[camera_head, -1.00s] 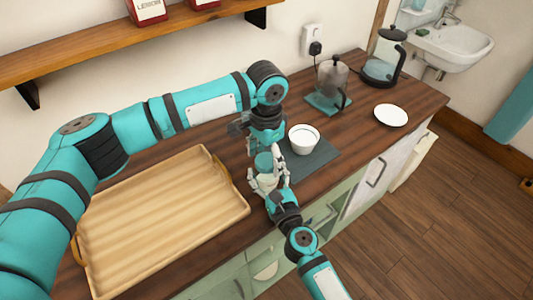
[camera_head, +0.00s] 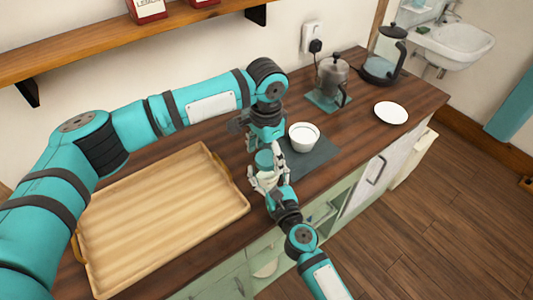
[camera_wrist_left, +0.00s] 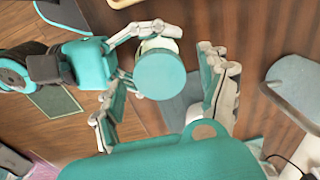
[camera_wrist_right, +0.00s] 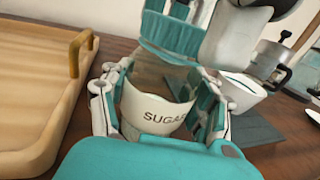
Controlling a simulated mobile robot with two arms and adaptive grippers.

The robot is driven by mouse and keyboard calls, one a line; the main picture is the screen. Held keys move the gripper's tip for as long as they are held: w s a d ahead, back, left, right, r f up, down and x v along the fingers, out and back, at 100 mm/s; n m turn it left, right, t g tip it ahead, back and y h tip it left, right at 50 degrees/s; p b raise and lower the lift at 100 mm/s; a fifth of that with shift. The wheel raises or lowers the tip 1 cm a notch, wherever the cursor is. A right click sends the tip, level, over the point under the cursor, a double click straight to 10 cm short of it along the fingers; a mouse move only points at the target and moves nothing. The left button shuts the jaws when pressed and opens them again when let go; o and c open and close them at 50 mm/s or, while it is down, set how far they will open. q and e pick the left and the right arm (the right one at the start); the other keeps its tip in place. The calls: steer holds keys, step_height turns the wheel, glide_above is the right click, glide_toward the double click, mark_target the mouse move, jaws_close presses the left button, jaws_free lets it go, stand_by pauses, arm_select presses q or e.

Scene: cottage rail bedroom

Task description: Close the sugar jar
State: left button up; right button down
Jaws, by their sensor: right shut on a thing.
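The sugar jar (camera_wrist_right: 165,108) is a clear jar with a pale band reading SUGAR. It is upright in the right wrist view, between the fingers of my right gripper (camera_wrist_right: 165,76), which is shut on it. A round teal lid (camera_wrist_left: 160,74) is at the jar's top; it also shows in the head view (camera_head: 264,159). I cannot tell whether it is fully seated. My left gripper (camera_wrist_left: 163,82) is above the jar with its fingers spread on either side of the lid. A gap shows between the lid and its right-hand finger.
A wooden tray (camera_head: 150,215) fills the counter's left part. A white bowl (camera_head: 304,138) on a dark mat (camera_head: 316,160) is just right of the grippers. A press pot (camera_head: 332,78), kettle (camera_head: 384,58) and white plate (camera_head: 391,113) stand farther right.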

arm_select(q)
step_height(320, 180, up, 12)
stand_by(0.6)
arm_select(e)
steer(key=shift+c, duration=1.1)
jaws_free()
steer(key=shift+s, duration=0.1)
steer(key=v, duration=1.1)
steer(key=shift+s+d, duration=0.2)
steer(key=shift+s, duration=0.15)
